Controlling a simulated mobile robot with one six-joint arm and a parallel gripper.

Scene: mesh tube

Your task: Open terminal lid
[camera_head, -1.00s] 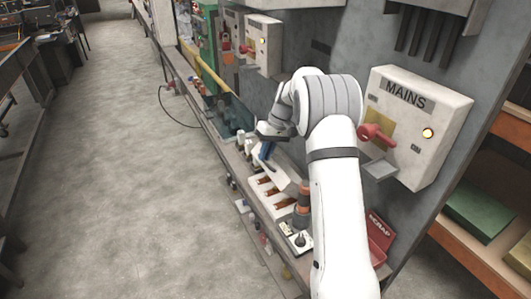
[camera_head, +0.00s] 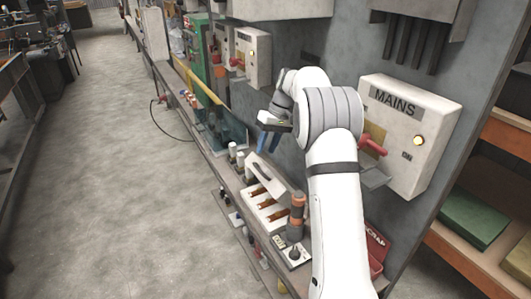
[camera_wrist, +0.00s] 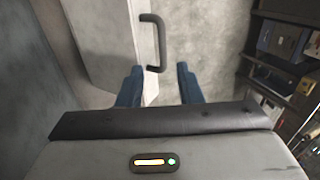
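The terminal lid (camera_head: 274,173) is a pale plate with a dark bar handle (camera_head: 261,170). It stands tilted up at the far end of the white terminal box (camera_head: 251,194), whose brown terminals show in front of it. The lid (camera_wrist: 98,35) and its handle (camera_wrist: 157,40) also show in the wrist view. My gripper (camera_head: 267,140) is above and beyond the lid, apart from it. In the wrist view its two blue fingers (camera_wrist: 160,88) are spread with nothing between them; the handle lies ahead of them.
An orange-and-grey cylinder (camera_head: 297,213) and a small switch panel (camera_head: 293,251) stand near the box. Pale cylinders (camera_head: 235,153) stand beyond it. The MAINS box (camera_head: 404,130) with its red lever (camera_head: 371,146) is on the wall at right. The floor (camera_head: 130,200) at left is open.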

